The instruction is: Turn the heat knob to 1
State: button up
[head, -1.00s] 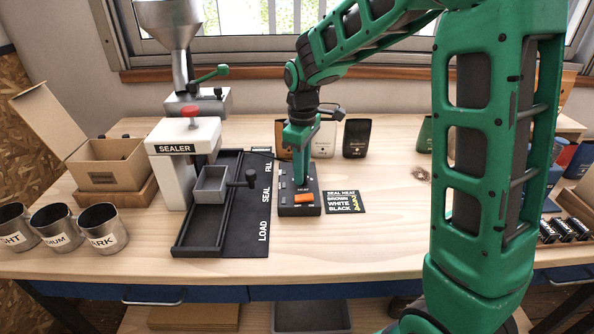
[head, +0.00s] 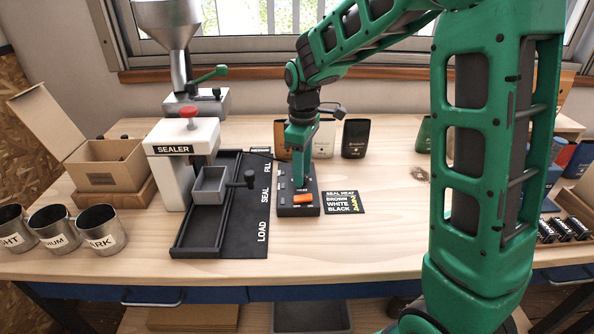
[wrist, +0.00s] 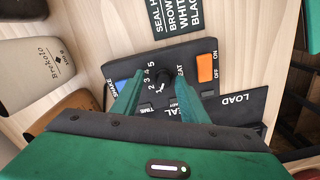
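The heat control box (head: 300,207) is a dark panel on the bench with an orange switch (head: 303,198). The wrist view shows its small black heat knob (wrist: 164,77) beside a dial marked 1 to 5. My gripper (head: 299,183) points down over the box. In the wrist view its green fingers (wrist: 157,76) stand apart, with the knob and dial numbers between them. The knob is nearer the right finger; I cannot tell whether they touch. The knob's pointer is too small to read.
A seal heat card (head: 343,202) lies right of the box. The sealer (head: 172,170), with a grey tray (head: 210,185) and black-handled lever, stands left. Pouches (head: 356,138) stand behind. Steel cups (head: 103,230) are at far left. Bench space right of the card is clear.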

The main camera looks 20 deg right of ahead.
jog(key=shift+a+r, duration=0.1)
jog(key=shift+r, duration=0.05)
notch_tip(320, 180, up, 10)
jog(key=shift+r, duration=0.2)
dwell(0.6)
jog(key=s+d+f+m, duration=0.1)
jog(key=s+d+m, duration=0.8)
jog(key=s+d, duration=0.55)
jog(key=s+d+f+m, duration=0.1)
jog(key=s+f+m, duration=0.2)
jog(key=s, duration=0.5)
jog(key=s+d+f+m, duration=0.1)
jog(key=s+f+m, duration=0.2)
jog(key=s, duration=0.6)
jog(key=shift+s+m, duration=0.2)
jog(key=shift+m, duration=0.5)
